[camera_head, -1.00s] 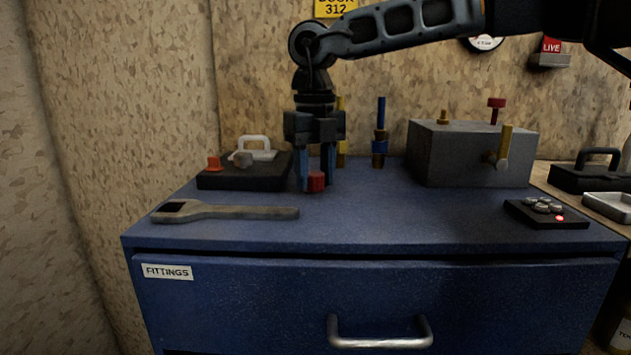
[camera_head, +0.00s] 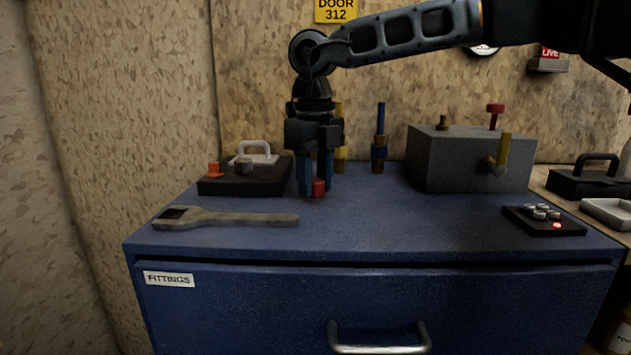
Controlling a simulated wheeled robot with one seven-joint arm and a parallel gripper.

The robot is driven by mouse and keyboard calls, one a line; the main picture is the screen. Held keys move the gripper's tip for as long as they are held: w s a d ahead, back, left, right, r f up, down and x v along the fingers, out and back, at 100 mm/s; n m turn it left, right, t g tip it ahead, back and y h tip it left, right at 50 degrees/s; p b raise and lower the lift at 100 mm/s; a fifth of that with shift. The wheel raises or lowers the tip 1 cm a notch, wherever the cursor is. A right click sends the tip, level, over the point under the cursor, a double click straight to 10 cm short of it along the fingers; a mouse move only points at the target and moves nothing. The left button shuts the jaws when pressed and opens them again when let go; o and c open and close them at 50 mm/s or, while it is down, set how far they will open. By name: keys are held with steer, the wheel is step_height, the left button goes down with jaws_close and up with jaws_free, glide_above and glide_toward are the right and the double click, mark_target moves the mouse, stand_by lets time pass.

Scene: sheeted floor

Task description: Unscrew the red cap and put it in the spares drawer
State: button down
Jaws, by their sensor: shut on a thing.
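The small red cap (camera_head: 319,187) is low over the blue cabinet top (camera_head: 400,222), between the fingertips of my gripper (camera_head: 315,190). My gripper points straight down and is shut on the red cap. A narrow brownish part shows just under the cap; I cannot tell whether the cap is still joined to it. The cabinet's front drawer (camera_head: 260,310) has a FITTINGS label (camera_head: 169,279) and a metal handle (camera_head: 379,348), and it looks shut. No label reading spares is in view.
A wrench (camera_head: 235,218) lies in front-left of my gripper. A black block (camera_head: 240,182) with an orange piece stands left. Upright posts (camera_head: 379,140) stand behind. A grey box (camera_head: 465,165) with a red-topped post and a button pad (camera_head: 545,222) are right. The middle front is clear.

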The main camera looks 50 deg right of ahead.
mark_target(315, 179)
steer(key=n+p, duration=0.2)
steer(key=n, duration=0.4)
steer(key=shift+r+n+p, duration=0.15)
steer(key=shift+n+p, duration=0.15)
steer(key=n+p, duration=0.1)
steer(key=n, duration=0.4)
steer(key=shift+p, duration=0.3)
steer(key=c, duration=1.2)
jaws_free()
steer(key=shift+n, duration=0.4)
steer(key=shift+c, duration=0.2)
jaws_close()
steer(key=shift+r, duration=0.3)
steer(key=shift+r+p, duration=0.3)
steer(key=shift+p, duration=0.1)
steer(key=shift+r+p, duration=1.2)
steer(key=shift+r, duration=0.7)
